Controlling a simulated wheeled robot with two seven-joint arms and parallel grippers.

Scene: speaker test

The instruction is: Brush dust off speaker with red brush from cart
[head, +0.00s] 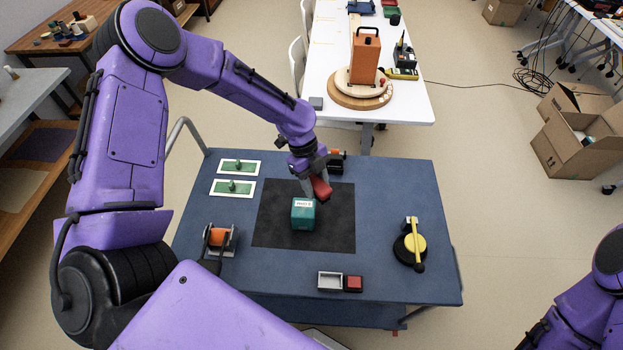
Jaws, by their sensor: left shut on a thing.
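My left gripper (308,180) reaches down over the blue cart (400,184) from the far side of its black mat. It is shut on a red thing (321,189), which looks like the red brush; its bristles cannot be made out. A teal box (303,214) with a white label on top stands on the mat, just below the red thing in the picture. Whether they touch cannot be told. A tall orange-brown box (364,56) with a dark handle stands on a round wooden base on the white table. Which box is the speaker is not clear. My right gripper is out of view.
Two green boards (232,188) lie at the cart's left. An orange spool-like device (220,238), a small grey tray (330,281) beside a red block (353,283), and a yellow-and-black tool (411,246) stand near its edges. The white table (335,60) lies behind. Cardboard boxes (573,140) stand right.

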